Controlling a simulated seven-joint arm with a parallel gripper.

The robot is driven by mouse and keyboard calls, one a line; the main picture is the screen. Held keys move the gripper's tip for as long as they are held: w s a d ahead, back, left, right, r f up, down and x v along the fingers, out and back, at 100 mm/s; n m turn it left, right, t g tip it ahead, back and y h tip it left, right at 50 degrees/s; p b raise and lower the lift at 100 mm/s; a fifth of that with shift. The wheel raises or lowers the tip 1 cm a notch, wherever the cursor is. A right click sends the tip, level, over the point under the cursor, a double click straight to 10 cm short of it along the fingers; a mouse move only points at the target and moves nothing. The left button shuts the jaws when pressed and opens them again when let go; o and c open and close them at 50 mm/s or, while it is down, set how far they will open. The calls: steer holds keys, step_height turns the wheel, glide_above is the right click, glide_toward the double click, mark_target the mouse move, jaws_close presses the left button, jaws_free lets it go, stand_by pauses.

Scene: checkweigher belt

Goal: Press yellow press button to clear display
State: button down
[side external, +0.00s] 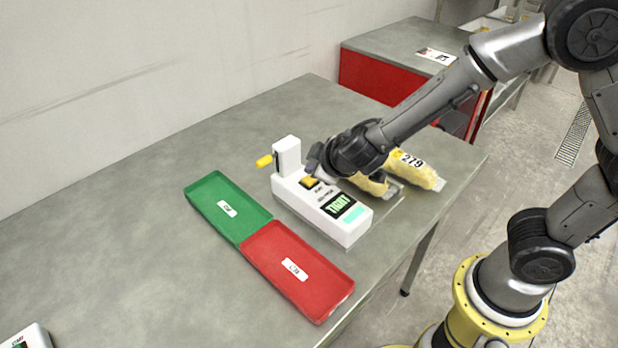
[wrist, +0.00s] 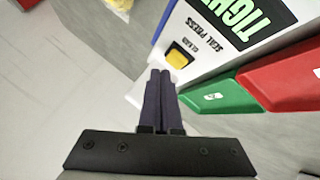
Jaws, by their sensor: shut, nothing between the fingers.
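The white seal press (side external: 346,229) stands on the steel table, with a dark display (side external: 338,205) reading "TIGHT" in green. Its yellow button (side external: 309,182) sits on the top face in a dark surround. In the wrist view the yellow button (wrist: 179,56) shows beside the "SEAL PRESS" lettering, and the display (wrist: 230,18) is partly cut off. My gripper (wrist: 160,72) is shut and empty, its dark fingertips just short of the button in that view. In the side view my gripper (side external: 313,165) is close over the button end of the press. I cannot tell whether it touches.
A green tray (side external: 205,198) and a red tray (side external: 315,300) lie left of the press. A yellow-tipped lever (side external: 264,161) sticks out from the press's upright block. Yellow packs (side external: 420,176), one marked 279, lie behind, partly hidden by my arm.

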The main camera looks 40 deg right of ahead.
mark_target(313, 184)
steer(key=shift+f, duration=0.2)
steer(key=shift+f, duration=0.25)
steer(key=shift+f, duration=0.5)
stand_by(1.1)
steer(key=shift+r, duration=0.9)
steer(key=shift+r, duration=0.1)
steer(key=shift+r, duration=2.4)
